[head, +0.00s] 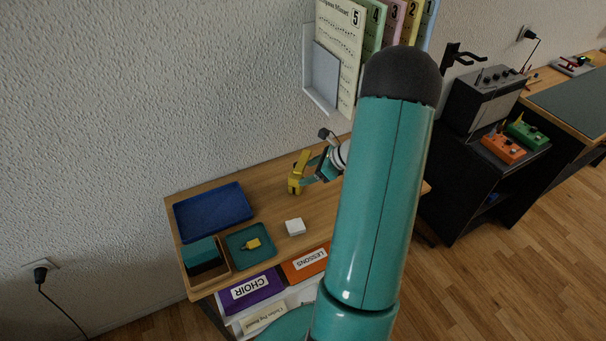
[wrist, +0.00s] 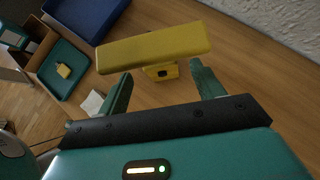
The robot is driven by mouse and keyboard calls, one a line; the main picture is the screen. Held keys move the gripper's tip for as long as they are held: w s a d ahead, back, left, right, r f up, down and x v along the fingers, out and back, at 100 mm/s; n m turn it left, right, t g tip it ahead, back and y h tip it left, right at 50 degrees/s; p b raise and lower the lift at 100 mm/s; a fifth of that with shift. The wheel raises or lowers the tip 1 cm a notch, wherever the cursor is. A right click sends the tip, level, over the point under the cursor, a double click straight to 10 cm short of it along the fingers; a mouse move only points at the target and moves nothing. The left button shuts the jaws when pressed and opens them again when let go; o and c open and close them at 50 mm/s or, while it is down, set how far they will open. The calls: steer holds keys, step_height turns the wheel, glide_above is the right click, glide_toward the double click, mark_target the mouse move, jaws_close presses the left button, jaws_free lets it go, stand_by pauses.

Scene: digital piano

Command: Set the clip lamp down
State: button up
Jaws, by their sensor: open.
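The yellow clip lamp (head: 296,180) stands upright on the wooden cabinet top, near the wall. In the wrist view its long yellow head (wrist: 153,47) lies across the picture, with a short yellow part below it. My gripper (head: 309,172) is right beside the lamp, on its right in the head view. In the wrist view my gripper (wrist: 160,80) is open, with one teal finger on each side of the lamp's lower part and gaps showing on both sides. The lamp's foot is hidden in the wrist view.
A blue tray (head: 213,211), a teal tray (head: 237,256) with a small yellow item, an open box (head: 205,262) and a white block (head: 295,227) share the top. A sheet-music rack (head: 320,79) hangs on the wall above. Bare wood surrounds the lamp.

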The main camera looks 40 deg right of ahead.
steer(key=v, duration=0.8)
steer(key=w+a+r+n+g, duration=0.1)
steer(key=a+r+n, duration=0.4)
steer(key=a, duration=0.3)
steer(key=a+r+n+g+h, duration=0.1)
steer(key=a+r+n+g, duration=0.1)
steer(key=a+r+n, duration=0.45)
steer(key=w+a+r+n+g, duration=0.15)
steer(key=a+n, duration=0.25)
steer(key=a, duration=0.5)
steer(key=s+a+r+n+t+h, duration=0.1)
steer(key=s+a+r+n, duration=0.3)
steer(key=s+a+n, duration=0.1)
steer(key=s+a+r+n+t+h, duration=0.1)
steer(key=s+a+r+n+h, duration=0.1)
steer(key=s+a+r+n, duration=0.2)
steer(key=s+a+n, duration=0.2)
steer(key=a+n, duration=0.2)
steer(key=n, duration=0.1)
steer(key=shift+s+a+n+h, duration=0.2)
steer(key=shift+a+n+h, duration=0.1)
steer(key=shift+a+n, duration=0.05)
